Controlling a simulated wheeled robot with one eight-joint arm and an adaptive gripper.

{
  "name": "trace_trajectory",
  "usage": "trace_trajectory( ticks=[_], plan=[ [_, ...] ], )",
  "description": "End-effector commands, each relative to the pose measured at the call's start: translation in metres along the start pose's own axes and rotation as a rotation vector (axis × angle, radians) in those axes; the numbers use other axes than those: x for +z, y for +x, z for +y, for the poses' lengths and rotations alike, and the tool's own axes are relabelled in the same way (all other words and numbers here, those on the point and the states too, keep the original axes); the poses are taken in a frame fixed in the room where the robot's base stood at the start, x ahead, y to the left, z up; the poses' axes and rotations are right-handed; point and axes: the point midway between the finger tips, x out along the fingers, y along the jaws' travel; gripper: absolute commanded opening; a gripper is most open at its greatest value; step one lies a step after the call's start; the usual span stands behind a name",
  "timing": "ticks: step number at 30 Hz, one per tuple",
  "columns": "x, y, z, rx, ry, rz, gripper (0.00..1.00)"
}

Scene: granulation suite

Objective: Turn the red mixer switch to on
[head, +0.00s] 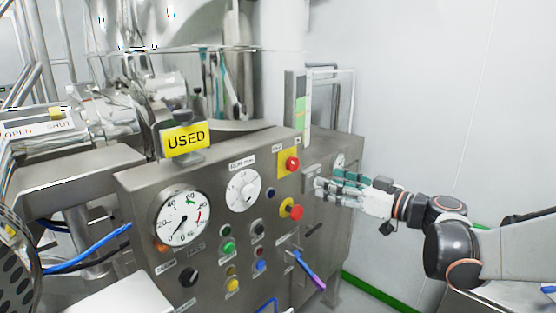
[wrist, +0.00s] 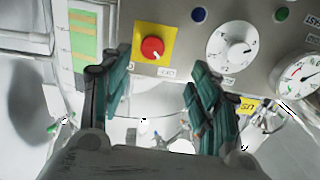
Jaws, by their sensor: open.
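Two red knobs on yellow plates sit on the right part of the steel control panel (head: 215,210): an upper red knob (head: 292,163) and a lower red knob (head: 296,211). Their small labels are too blurred to read, so I cannot tell by text which is the mixer switch. The wrist view, which is upside down, shows one red knob (wrist: 152,47) with a pale mark on its face, beside the white dial. My gripper (head: 338,184) is open and empty, to the right of the knobs. In the wrist view its fingers (wrist: 158,80) spread either side below the knob, apart from it.
A white dial (head: 243,190) and a pressure gauge (head: 182,219) are left of the knobs. Several coloured buttons and a purple-blue handle (head: 308,268) lie below. White wall and free room lie to the right.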

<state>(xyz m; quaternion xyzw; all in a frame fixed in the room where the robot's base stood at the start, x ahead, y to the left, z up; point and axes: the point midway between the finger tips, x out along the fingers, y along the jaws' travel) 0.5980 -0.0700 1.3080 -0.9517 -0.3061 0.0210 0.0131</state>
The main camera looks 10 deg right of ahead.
Motion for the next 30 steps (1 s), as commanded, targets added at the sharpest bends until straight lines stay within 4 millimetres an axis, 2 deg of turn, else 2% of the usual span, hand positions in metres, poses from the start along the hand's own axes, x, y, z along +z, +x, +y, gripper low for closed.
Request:
trace_trajectory(
  ticks=[3,8,21,30],
  plan=[
    [-0.005,-0.011,0.006,-0.004,-0.031,0.027,0.56],
    [-0.006,-0.001,0.007,-0.009,-0.04,0.033,0.56],
    [-0.007,0.083,0.005,-0.009,-0.038,0.032,0.56],
    [-0.009,0.12,0.006,-0.007,-0.037,0.031,0.56]
  ],
)
